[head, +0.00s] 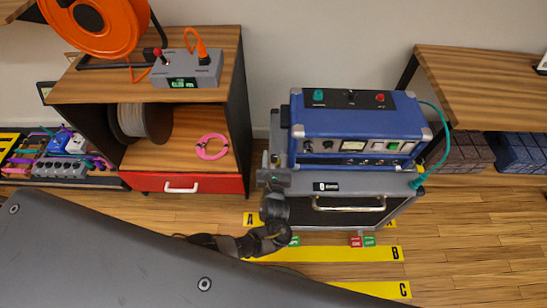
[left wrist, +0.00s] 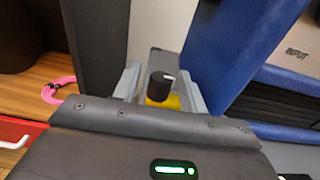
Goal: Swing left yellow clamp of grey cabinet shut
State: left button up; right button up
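The grey cabinet (head: 303,187) stands on the floor right of centre in the head view, with a blue amplifier unit (head: 350,115) on top. My left gripper (head: 273,165) is at the cabinet's left side, against the unit's left edge in the picture. The left yellow clamp (left wrist: 172,102) is hidden by the gripper in the head view. In the left wrist view it shows as yellow below a black knob, between my two grey fingers. The fingers stand apart, and contact cannot be told. A right yellow clamp (head: 418,179) shows at the cabinet's other end. My right gripper is not visible.
A wooden shelf (head: 215,60) with a red drawer (head: 150,181) stands left; a pink cable coil (head: 211,147) lies on it. A teal cable (head: 446,140) hangs at the unit's right. Yellow floor strips (head: 340,254) lie in front. Open floor is at right.

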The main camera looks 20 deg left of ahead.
pick_arm(q)
jog(key=p+v, duration=0.1)
jog(key=v, duration=0.9)
jog(key=shift+s+d, duration=0.15)
jog(key=shift+s, duration=0.25)
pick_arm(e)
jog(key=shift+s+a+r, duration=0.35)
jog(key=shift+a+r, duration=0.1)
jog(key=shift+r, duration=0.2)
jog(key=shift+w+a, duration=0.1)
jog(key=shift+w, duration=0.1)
